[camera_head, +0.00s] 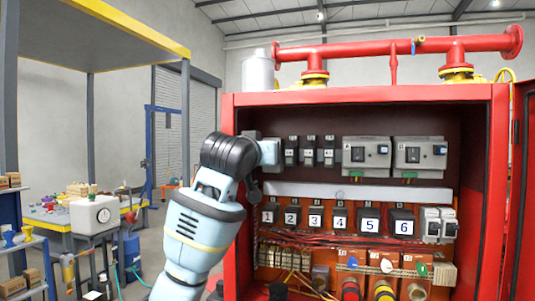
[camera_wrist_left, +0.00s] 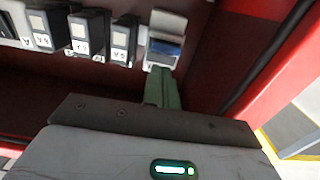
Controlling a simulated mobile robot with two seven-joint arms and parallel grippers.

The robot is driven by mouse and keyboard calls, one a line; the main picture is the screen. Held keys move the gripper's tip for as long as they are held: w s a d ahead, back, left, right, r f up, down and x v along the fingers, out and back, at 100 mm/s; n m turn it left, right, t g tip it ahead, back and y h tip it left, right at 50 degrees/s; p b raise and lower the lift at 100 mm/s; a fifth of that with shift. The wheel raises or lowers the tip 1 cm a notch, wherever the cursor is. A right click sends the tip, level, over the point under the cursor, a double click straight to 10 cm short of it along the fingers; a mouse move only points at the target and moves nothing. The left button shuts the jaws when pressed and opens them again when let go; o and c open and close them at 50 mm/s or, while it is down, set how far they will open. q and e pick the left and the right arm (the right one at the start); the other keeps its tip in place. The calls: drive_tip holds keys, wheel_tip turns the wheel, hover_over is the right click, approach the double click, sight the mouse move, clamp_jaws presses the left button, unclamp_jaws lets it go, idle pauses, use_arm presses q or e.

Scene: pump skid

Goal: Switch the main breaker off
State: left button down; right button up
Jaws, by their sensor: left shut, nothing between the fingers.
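A white breaker with a blue lever (camera_wrist_left: 164,48), which I take to be the main breaker, is at the end of the row of smaller dark breakers in the left wrist view. My left gripper (camera_wrist_left: 165,80) is shut and empty, its greenish fingers right at the edge of this breaker; I cannot tell whether they touch it. The lever's exact position is unclear. My right gripper is out of view.
Small dark breakers (camera_head: 310,151) stand close to the right of my left gripper. Two grey boxes (camera_head: 367,156) follow. Numbered black units (camera_head: 315,217) line the row below. The cabinet's left wall is close to my left arm. A bench (camera_head: 70,240) stands at the left.

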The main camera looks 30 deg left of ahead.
use_arm(q)
drive_tip(key=v, duration=0.6)
drive_tip(key=shift+s+r, duration=0.3)
drive_tip(key=shift+d+f, duration=0.1)
idle(0.7)
